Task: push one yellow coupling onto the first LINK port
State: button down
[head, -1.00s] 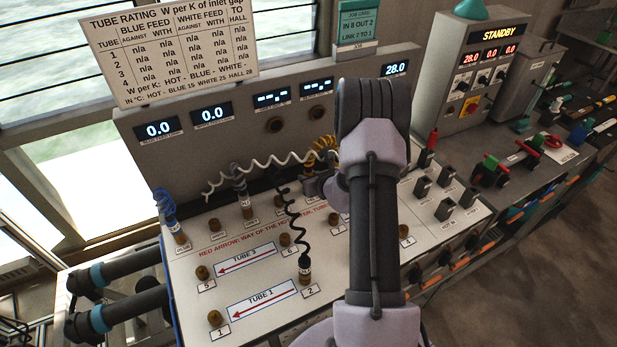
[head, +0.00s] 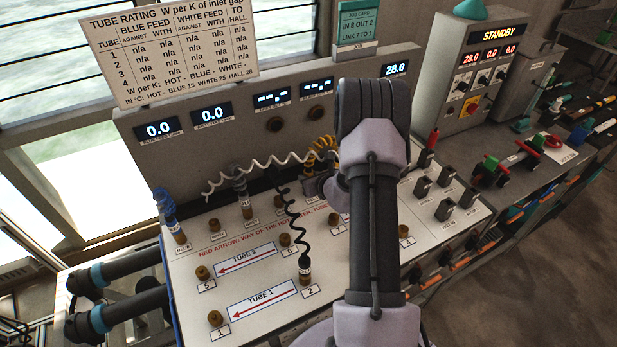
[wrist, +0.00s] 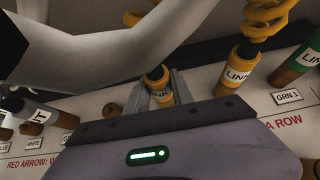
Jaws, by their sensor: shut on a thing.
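In the wrist view my gripper (wrist: 160,92) has its two fingers on either side of a yellow coupling (wrist: 159,84) marked with a partly hidden LINK label. The fingers are shut on it. I cannot tell whether its end is seated on a port. A second yellow coupling (wrist: 236,68), also marked LINK, stands to the right with a yellow coiled hose (wrist: 262,18) rising from it. In the head view the yellow coil (head: 325,150) shows beside my arm, which hides the held coupling and most of the gripper. The LINK port labels are not readable.
A green coupling (wrist: 303,58) stands at the right near the GRN 1 label (wrist: 288,96). A white coiled hose (head: 265,165) and a black coiled hose (head: 292,215) cross the sloping panel. Brown ports, such as port 1 (head: 215,318), stand clear at the left front.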

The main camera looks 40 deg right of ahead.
aim_at(309, 171)
jog(key=shift+r, duration=0.1)
dwell(0.4)
notch_tip(309, 171, up, 7)
jog(key=p, duration=0.4)
jog(key=shift+p, duration=0.4)
